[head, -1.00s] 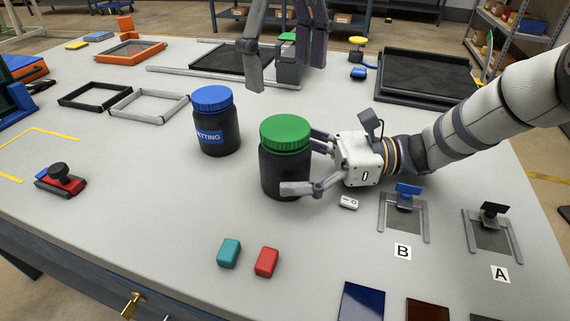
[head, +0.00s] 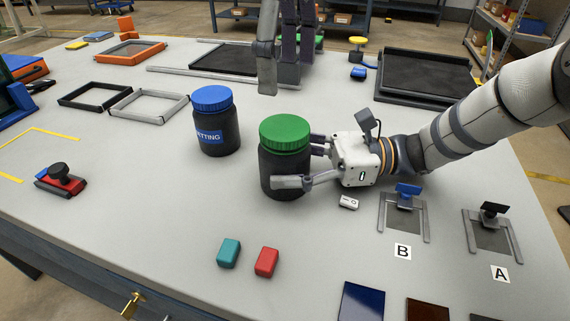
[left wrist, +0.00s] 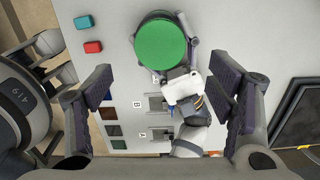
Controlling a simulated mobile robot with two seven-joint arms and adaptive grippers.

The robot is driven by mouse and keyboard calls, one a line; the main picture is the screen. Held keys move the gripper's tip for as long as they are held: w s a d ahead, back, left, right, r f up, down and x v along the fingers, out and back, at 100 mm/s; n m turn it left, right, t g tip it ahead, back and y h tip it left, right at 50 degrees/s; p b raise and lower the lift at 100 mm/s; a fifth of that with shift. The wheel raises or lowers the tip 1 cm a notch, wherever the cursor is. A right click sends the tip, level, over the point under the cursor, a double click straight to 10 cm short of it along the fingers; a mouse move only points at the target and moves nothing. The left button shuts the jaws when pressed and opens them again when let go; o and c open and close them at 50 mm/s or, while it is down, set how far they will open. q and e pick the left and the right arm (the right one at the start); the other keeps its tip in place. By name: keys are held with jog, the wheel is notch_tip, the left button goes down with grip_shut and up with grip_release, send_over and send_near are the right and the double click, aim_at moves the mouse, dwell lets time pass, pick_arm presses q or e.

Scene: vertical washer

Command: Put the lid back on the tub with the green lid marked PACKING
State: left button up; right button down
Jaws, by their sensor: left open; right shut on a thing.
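The dark tub (head: 284,170) stands upright on the table with a green lid (head: 286,133) sitting on its top. No PACKING label shows on the side in view. My right gripper (head: 300,163) is shut on the tub's body from the right, below the lid. My left gripper (head: 283,86) is open and empty, in the air above and behind the tub. In the left wrist view the green lid (left wrist: 160,45) shows beyond the open fingers (left wrist: 168,98), toward the top of the picture. Whether the lid is fully seated I cannot tell.
A blue-lidded tub (head: 215,122) stands close to the left. Teal (head: 229,253) and red (head: 266,262) blocks lie in front. A small white tag (head: 348,202) lies beneath my right gripper. The table's middle left is mostly clear.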

aim_at(284, 126)
dwell(0.3)
pick_arm(q)
notch_tip(284, 126, down, 8)
dwell(0.5)
jog(key=shift+c, duration=0.2)
